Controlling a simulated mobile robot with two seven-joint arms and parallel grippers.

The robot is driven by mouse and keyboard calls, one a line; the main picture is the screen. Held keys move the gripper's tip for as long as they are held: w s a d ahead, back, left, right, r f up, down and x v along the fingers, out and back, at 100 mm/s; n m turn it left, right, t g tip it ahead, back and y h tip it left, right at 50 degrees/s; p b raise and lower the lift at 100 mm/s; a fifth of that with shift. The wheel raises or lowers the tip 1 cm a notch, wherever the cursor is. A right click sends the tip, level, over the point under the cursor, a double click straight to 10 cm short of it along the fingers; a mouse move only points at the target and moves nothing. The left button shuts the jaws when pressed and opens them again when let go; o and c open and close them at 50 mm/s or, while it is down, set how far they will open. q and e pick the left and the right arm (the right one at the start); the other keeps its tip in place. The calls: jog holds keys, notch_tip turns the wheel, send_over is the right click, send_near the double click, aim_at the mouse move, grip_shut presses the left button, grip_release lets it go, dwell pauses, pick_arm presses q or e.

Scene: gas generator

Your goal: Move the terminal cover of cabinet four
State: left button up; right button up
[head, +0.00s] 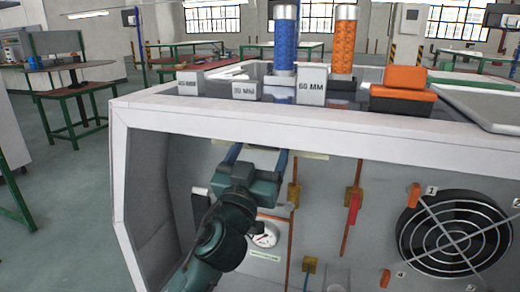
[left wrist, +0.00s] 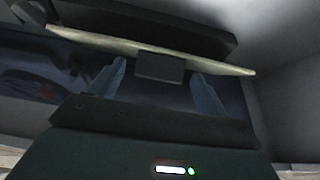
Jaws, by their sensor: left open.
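My left gripper (head: 257,157) is raised inside the white-framed cabinet (head: 300,112), just under its top edge. Its two blue fingers are apart, pointing up. In the left wrist view the open fingers (left wrist: 157,85) stand either side of a small dark block (left wrist: 160,66) on a pale flat strip (left wrist: 90,43). I cannot tell whether they touch it. The strip's pale edge also shows in the head view (head: 312,155), behind the fingers. Whether this is the terminal cover, I cannot tell. No cabinet number four is readable. My right gripper is not in view.
On the cabinet top stand grey blocks marked in mm (head: 312,86), a blue cylinder (head: 285,40), an orange cylinder (head: 344,42) and an orange-and-black box (head: 402,92). Inside are a gauge (head: 264,236), copper pipes, a red-handled valve (head: 354,208) and a fan (head: 455,235).

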pick_arm(q)
jog(key=shift+w+d+r, duration=0.1)
jog(key=shift+w, duration=0.1)
jog(key=c, duration=1.4)
